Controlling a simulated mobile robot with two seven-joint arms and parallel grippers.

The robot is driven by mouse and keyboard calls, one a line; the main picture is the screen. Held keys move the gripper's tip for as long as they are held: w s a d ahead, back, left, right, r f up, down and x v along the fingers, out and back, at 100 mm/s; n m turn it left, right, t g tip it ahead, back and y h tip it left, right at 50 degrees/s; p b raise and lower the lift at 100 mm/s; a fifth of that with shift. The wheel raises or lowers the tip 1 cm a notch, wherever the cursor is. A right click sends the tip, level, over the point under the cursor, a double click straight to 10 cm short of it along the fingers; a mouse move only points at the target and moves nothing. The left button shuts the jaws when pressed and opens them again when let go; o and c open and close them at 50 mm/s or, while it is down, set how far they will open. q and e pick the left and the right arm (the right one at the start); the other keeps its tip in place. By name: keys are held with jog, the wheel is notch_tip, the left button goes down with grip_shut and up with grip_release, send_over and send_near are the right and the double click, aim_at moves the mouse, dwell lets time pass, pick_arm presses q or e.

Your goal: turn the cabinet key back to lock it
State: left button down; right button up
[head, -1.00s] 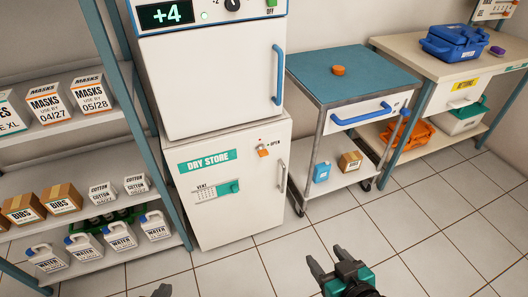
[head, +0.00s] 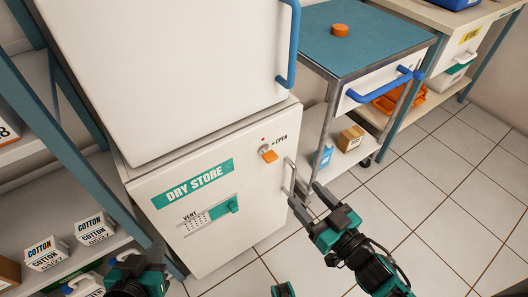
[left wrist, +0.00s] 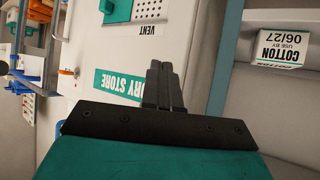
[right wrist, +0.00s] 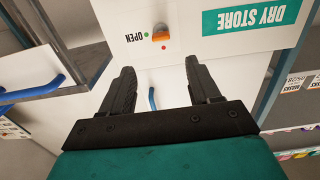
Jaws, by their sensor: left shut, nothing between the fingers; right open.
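The orange cabinet key (head: 268,154) sits in the upper right of the white DRY STORE cabinet's front (head: 250,215), by the OPEN label with a green dot and a red dot. The door looks shut. The right wrist view shows the key (right wrist: 160,34) ahead of and between the fingers, apart from them. My right gripper (head: 306,197) is open and empty, in front of the cabinet near its silver handle (head: 289,177). My left gripper (left wrist: 163,85) is shut and empty, in front of the DRY STORE sign, low at the cabinet's left in the head view.
A white unit with a blue handle (head: 289,45) stands on the cabinet. A blue-topped cart (head: 365,40) with a blue-handled drawer is at the right. A shelf with cotton boxes (head: 94,228) is at the left. Tiled floor at the right is clear.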

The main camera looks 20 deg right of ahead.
aim_at(273, 161)
jog(key=b+x, duration=0.2)
jog(key=x, duration=1.1)
jog(key=shift+s+a, duration=0.1)
jog(key=shift+a, duration=0.05)
jog(key=shift+w+r, duration=0.1)
jog(key=shift+w, duration=0.1)
jog(key=shift+c, duration=1.3)
jog(key=c, duration=0.8)
pick_arm(q)
jog(key=shift+w+d+f, duration=0.1)
jog(key=shift+d+f, duration=0.15)
jog(key=shift+f, duration=0.75)
